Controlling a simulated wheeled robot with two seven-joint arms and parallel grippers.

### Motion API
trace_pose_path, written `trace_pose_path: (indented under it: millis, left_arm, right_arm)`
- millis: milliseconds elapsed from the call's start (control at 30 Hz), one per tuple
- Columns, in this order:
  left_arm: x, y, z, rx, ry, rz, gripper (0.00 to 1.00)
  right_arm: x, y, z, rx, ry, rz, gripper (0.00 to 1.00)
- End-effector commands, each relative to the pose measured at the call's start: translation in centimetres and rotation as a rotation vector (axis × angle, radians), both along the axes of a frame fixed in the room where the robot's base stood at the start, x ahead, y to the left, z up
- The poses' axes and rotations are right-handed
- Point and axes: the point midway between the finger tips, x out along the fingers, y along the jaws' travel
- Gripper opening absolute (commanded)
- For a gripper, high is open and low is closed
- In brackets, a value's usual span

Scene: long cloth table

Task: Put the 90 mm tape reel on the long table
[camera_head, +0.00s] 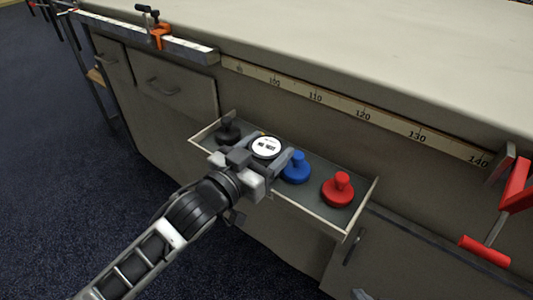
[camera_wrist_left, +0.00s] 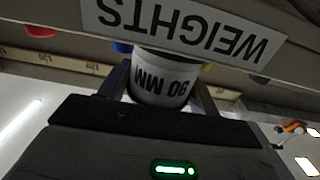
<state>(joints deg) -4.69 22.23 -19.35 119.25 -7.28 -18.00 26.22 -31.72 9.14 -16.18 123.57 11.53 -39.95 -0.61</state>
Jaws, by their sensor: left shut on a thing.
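The 90 mm tape reel (camera_head: 267,147) shows a round white labelled face in the head view, over the open drawer. In the left wrist view the reel (camera_wrist_left: 162,82) has a white side reading "90 MM" upside down. My left gripper (camera_head: 258,158) is shut on it, with a finger on each side in the left wrist view (camera_wrist_left: 161,90). I cannot tell whether the reel touches the drawer floor. The long table (camera_head: 350,50) has a bare pale top above and behind the drawer. My right gripper is not in view.
The open drawer (camera_head: 311,222) also holds a black weight (camera_head: 229,131), a blue weight (camera_head: 296,168) and a red weight (camera_head: 340,190). Its front carries a "WEIGHTS" label (camera_wrist_left: 185,27). A ruler (camera_head: 340,107) runs along the table edge, with an orange clamp (camera_head: 159,37) and red clamp (camera_head: 515,185).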

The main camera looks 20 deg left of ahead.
Motion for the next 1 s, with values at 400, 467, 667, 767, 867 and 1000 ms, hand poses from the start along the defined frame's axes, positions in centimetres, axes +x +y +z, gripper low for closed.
trace_pose_path:
  millis: [400, 467, 667, 767, 867, 1000]
  left_arm:
    - [0.0, 0.0, -0.4, -0.001, -0.002, -0.001, 0.74]
    - [0.0, 0.0, -0.4, -0.001, -0.002, 0.0, 0.84]
    - [0.0, 0.1, -0.5, 0.001, 0.002, 0.001, 0.84]
    - [0.0, 0.1, -0.4, 0.001, 0.003, 0.002, 0.84]
    - [-0.5, 0.3, -0.3, 0.001, 0.007, 0.002, 0.84]
    - [-2.7, 1.0, -0.2, 0.001, 0.007, 0.001, 0.84]
  right_arm:
    - [0.6, 0.1, 1.6, 0.011, -0.052, 0.0, 0.0]
    - [0.5, 0.1, 1.6, 0.012, -0.051, 0.0, 0.0]
    - [0.4, 0.1, 1.4, 0.011, -0.047, 0.001, 0.0]
    - [0.3, 0.1, 1.5, 0.011, -0.045, 0.001, 0.0]
    - [0.3, 0.1, 1.4, 0.008, -0.039, 0.001, 0.0]
    - [0.0, 0.0, 1.1, 0.001, -0.022, 0.004, 0.0]
